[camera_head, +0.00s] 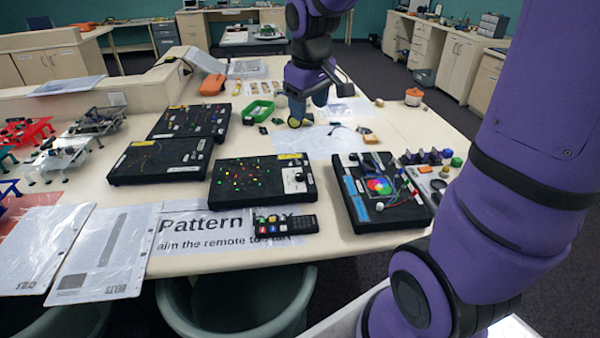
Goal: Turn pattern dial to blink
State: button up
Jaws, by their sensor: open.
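The pattern box is a flat black board (240,192) with several small coloured lights, near the table's front edge. A white panel (296,179) on its right side carries a small dark dial (299,177); its marks are too small to read. A yellow label sits at the panel's back. My gripper (307,112) is open, pointing down over the table behind the pattern box, well apart from the dial. No object shows between its fingers.
A black remote (286,226) lies on the "Pattern box" sign (190,232) in front. Another black board with a colour wheel (350,205) stands to the right, and two dark boards (135,166) stand to the left.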

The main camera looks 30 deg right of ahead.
jog(key=n+g+y, duration=0.1)
jog(key=n+g, duration=0.1)
send_over(300, 174)
notch_tip(300, 174, down, 15)
notch_tip(300, 174, down, 11)
jog(key=shift+f, duration=0.15)
jog(key=c, duration=0.9)
